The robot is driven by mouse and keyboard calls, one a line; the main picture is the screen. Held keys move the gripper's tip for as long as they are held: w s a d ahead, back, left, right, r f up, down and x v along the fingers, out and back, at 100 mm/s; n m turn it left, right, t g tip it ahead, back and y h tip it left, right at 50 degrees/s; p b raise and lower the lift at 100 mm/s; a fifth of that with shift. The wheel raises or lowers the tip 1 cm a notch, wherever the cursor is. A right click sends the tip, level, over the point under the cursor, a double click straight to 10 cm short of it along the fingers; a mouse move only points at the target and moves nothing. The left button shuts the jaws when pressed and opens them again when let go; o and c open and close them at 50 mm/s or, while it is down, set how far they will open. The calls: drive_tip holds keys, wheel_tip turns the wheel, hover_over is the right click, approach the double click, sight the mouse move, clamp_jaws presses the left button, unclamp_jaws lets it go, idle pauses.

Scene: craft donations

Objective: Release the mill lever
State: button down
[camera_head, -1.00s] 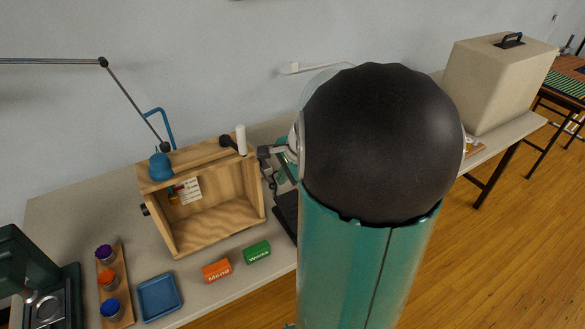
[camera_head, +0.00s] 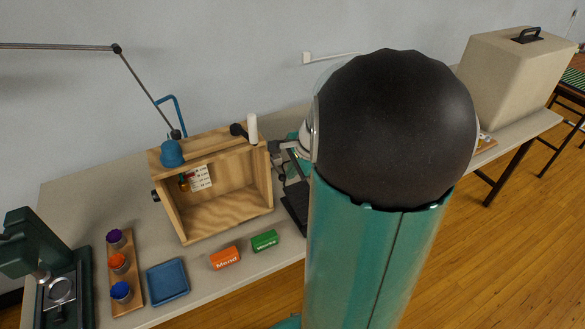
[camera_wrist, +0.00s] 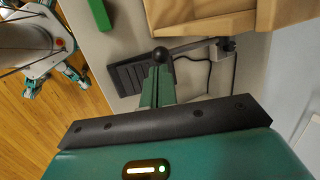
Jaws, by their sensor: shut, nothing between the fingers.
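In the wrist view, a lever with a black ball knob (camera_wrist: 160,54) and a grey rod runs right to a small grey bracket (camera_wrist: 222,49) close to the wooden box (camera_wrist: 205,22). My gripper (camera_wrist: 159,68) has its two green fingers together, with nothing between them. The fingertips point at the ball and overlap its lower edge in the picture; I cannot tell whether they touch it. In the head view, my arm hides most of the gripper, and grey parts show right of the open-fronted wooden box (camera_head: 223,221).
A black ribbed pad (camera_wrist: 128,79) lies below the lever. The bench also holds a green box (camera_head: 264,241), an orange box (camera_head: 225,258), a blue tray (camera_head: 168,282), a rack of jars (camera_head: 127,270) and a dark green machine (camera_head: 38,243). A beige case (camera_head: 513,75) stands right.

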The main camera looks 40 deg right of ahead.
drive_tip(key=shift+w+f, duration=0.1)
drive_tip(key=shift+f, duration=2.45)
